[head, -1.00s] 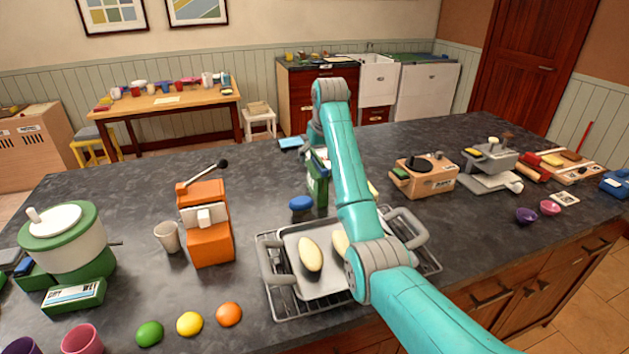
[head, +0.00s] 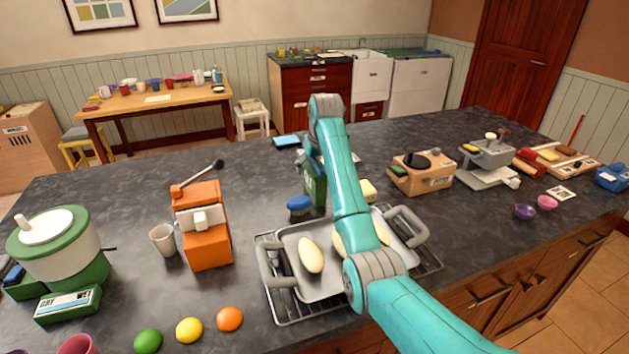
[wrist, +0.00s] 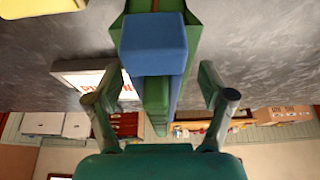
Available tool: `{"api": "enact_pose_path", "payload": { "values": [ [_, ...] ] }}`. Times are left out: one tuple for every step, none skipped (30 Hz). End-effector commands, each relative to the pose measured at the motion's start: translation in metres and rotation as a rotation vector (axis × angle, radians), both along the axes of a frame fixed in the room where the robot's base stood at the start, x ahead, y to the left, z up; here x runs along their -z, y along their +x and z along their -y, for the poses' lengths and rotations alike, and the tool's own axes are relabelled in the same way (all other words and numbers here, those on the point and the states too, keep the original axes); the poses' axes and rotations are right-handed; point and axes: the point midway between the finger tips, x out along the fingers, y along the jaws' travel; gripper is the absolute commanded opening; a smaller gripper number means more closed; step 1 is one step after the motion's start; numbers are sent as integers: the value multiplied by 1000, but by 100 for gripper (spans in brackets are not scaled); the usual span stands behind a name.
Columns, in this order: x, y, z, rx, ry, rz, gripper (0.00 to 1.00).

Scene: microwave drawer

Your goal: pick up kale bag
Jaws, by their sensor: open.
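A dark green upright packet, apparently the kale bag (head: 316,182), stands on the dark counter just behind the baking tray, partly hidden by my arm. In the wrist view a green thing, apparently the same bag (wrist: 190,32), runs down the middle with a blue block in front of it. My gripper (wrist: 156,86) is open, with one finger on each side of the green and blue shapes. I see no clear contact between fingers and bag. In the head view my arm mostly hides the gripper.
A grey tray (head: 318,290) with pale loaves sits on a wire rack in front of the bag. A blue-topped brush-like object (head: 299,205) is left of the bag. An orange machine (head: 205,230) stands further left, a wooden device (head: 421,174) to the right.

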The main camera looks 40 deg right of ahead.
Motion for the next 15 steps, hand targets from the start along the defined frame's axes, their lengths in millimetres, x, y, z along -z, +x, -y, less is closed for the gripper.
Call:
{"api": "enact_pose_path", "payload": {
  "values": [
    [1,0,0,0,0,0,81],
    [1,0,0,0,0,0,81],
    [2,0,0,0,0,0,81],
    [2,0,0,0,0,0,81],
    [2,0,0,0,0,0,81],
    [2,0,0,0,0,0,81],
    [3,0,0,0,0,0,81],
    [3,0,0,0,0,0,81],
    [3,0,0,0,0,0,81],
    [3,0,0,0,0,0,81],
    [3,0,0,0,0,0,81],
    [3,0,0,0,0,0,81],
    [3,0,0,0,0,0,81],
    [3,0,0,0,0,0,76],
    [3,0,0,0,0,0,66]
  ]
}}
